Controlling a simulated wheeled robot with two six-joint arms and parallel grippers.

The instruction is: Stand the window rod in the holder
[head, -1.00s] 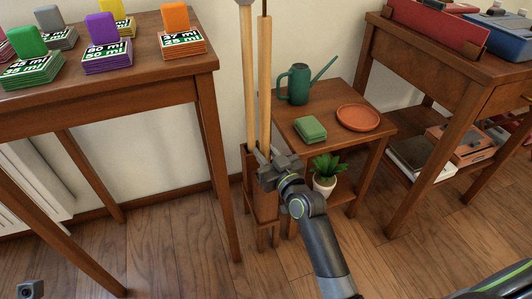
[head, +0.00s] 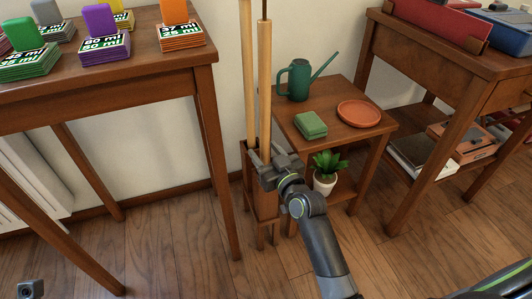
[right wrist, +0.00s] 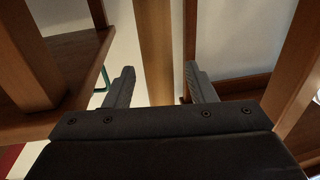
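The wooden window rod (head: 264,85), with a dark thin tip at its top, stands upright with its lower end at the mouth of the tall brown holder (head: 266,205). A second pale pole (head: 248,75) stands just left of it in the same holder. My right gripper (head: 264,155) is at the holder's top with its fingers either side of the rod. In the right wrist view the rod (right wrist: 155,50) passes between the spread fingers (right wrist: 160,88), with gaps beside it. The rod's lower end is hidden inside the holder. My left gripper's fingers are not visible.
A card table (head: 120,70) stands close on the left. A small side table (head: 335,130) on the right holds a green watering can (head: 297,80), a green block (head: 310,125) and a terracotta saucer (head: 358,113). A potted plant (head: 326,172) sits below, near my right arm.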

